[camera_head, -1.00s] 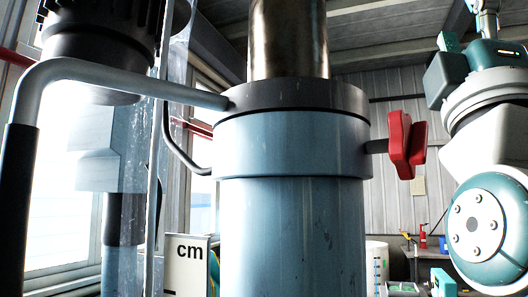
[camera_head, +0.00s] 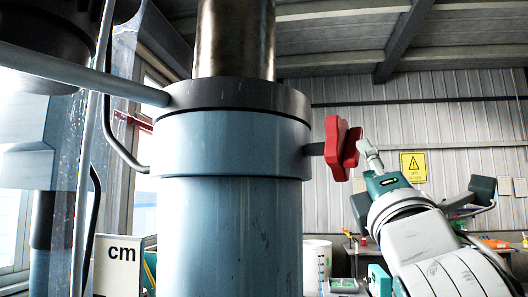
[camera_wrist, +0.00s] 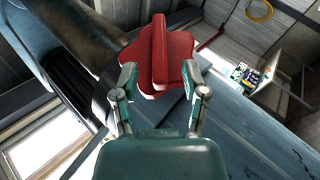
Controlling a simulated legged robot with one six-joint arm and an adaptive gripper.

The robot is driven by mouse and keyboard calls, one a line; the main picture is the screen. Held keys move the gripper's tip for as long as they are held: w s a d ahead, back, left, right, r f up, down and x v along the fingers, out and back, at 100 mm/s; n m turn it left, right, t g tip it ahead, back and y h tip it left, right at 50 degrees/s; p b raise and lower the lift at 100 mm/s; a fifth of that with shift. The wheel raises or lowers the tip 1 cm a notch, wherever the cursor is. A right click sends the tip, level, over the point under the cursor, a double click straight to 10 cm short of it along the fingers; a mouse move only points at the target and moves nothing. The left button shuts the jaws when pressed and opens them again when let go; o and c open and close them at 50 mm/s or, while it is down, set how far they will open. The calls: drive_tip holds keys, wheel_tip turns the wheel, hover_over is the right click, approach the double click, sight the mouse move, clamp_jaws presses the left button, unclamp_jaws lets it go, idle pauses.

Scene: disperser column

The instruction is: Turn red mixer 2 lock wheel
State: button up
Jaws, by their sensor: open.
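The red lock wheel (camera_head: 341,148) sits on a short dark shaft at the right side of the blue column (camera_head: 232,150), below its dark grey collar. It also shows in the wrist view (camera_wrist: 158,62), with a raised ridge across its face. My gripper (camera_head: 366,148) is just right of the wheel in the head view. In the wrist view my gripper (camera_wrist: 160,84) is open, with one finger at each side of the wheel's near part. I cannot tell whether the fingers touch it.
A grey bent handle bar (camera_head: 85,75) runs from the collar to the left. A sign marked cm (camera_head: 121,262) stands lower left. A yellow warning sign (camera_head: 413,167) hangs on the back wall. A white container (camera_head: 317,262) stands behind the column.

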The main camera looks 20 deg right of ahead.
drive_tip(key=shift+x, duration=2.2)
clamp_jaws()
